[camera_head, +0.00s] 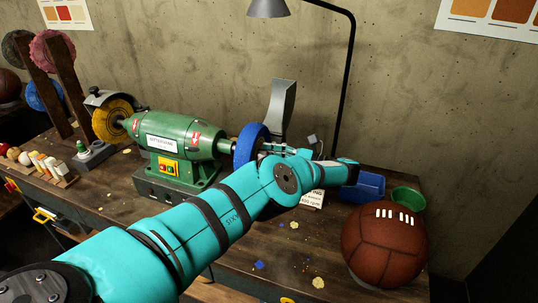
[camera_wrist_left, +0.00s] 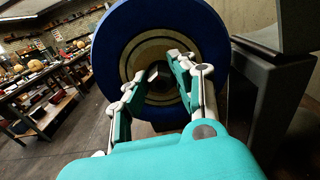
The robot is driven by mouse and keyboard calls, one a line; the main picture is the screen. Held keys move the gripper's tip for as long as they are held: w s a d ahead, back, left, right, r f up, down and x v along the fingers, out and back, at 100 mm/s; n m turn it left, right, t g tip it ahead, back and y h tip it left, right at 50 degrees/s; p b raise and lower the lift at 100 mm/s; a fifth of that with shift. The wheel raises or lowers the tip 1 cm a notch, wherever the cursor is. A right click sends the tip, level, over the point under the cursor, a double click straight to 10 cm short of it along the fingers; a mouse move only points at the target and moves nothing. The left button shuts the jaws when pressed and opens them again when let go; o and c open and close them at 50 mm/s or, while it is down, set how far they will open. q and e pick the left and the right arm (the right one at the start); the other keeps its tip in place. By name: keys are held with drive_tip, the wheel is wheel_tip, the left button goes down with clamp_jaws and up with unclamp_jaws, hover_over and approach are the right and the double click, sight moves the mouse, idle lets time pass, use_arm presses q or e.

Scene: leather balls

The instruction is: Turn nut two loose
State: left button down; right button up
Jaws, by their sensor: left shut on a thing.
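The green bench machine (camera_head: 175,145) stands on the workbench with a yellow wheel (camera_head: 113,118) on its left shaft and a blue wheel (camera_head: 245,147) on its right shaft. My left gripper (camera_head: 272,150) is at the outer face of the blue wheel. In the left wrist view the blue wheel (camera_wrist_left: 112,45) faces me with pale rings at its centre. The fingers of my left gripper (camera_wrist_left: 158,72) are closed around the nut (camera_wrist_left: 153,73) at that centre. The nut is mostly hidden by the fingers, and hidden in the head view. My right gripper is not in view.
A brown leather ball (camera_head: 385,250) sits at the bench's right front. A blue bin (camera_head: 365,187) and a green bowl (camera_head: 408,198) are behind it. A grey upright duct (camera_head: 283,105) and a black lamp stand (camera_head: 345,90) rise behind the blue wheel.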

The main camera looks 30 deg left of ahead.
use_arm(q)
drive_tip(key=shift+f, duration=0.15)
drive_tip(key=c, duration=1.1)
unclamp_jaws()
